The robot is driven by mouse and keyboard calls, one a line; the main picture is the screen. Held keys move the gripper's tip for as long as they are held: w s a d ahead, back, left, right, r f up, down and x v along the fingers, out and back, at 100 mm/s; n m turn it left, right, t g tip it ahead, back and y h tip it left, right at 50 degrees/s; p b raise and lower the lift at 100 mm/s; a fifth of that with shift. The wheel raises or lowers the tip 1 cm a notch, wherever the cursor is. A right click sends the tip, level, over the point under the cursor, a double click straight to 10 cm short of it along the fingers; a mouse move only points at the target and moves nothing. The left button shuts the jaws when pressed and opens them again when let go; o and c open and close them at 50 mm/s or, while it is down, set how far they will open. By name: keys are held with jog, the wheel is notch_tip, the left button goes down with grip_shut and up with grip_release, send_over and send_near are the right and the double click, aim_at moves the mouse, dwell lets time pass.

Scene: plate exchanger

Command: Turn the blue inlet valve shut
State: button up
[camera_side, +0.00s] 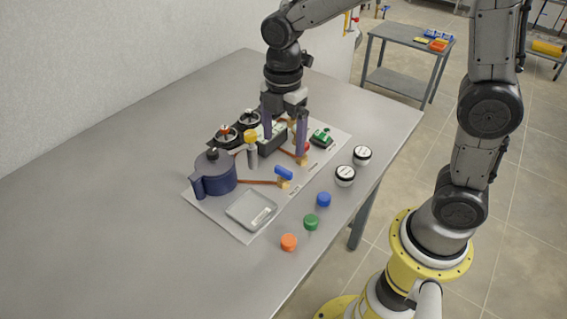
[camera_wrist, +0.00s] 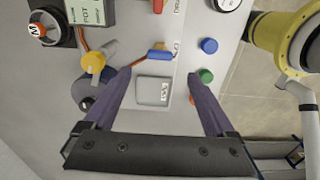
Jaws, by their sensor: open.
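The blue inlet valve has a blue bar handle (camera_side: 284,173) on a brass-coloured body at the end of a copper pipe. Its handle also shows in the wrist view (camera_wrist: 158,55), lying roughly left to right, with a printed label beside it. My gripper (camera_side: 284,147) is open, with two long purple fingers pointing down. It is above the board, beyond the blue handle in the side view, and apart from it. In the wrist view the gripper's fingertips (camera_wrist: 158,76) are wide apart with nothing held between them; the handle lies just past them.
A yellow-handled valve (camera_side: 251,137), a dark blue pot (camera_side: 215,172) and a grey tray (camera_side: 251,210) stand close by. Blue (camera_side: 323,199), green (camera_side: 311,222) and orange (camera_side: 289,242) caps lie along the front. Two white-topped gauges (camera_side: 345,175) are at right. The table's left is clear.

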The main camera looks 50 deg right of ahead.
aim_at(283, 169)
notch_tip(283, 169, down, 8)
jog(key=shift+f, duration=0.15)
dwell(0.3)
jog(key=c, duration=1.4)
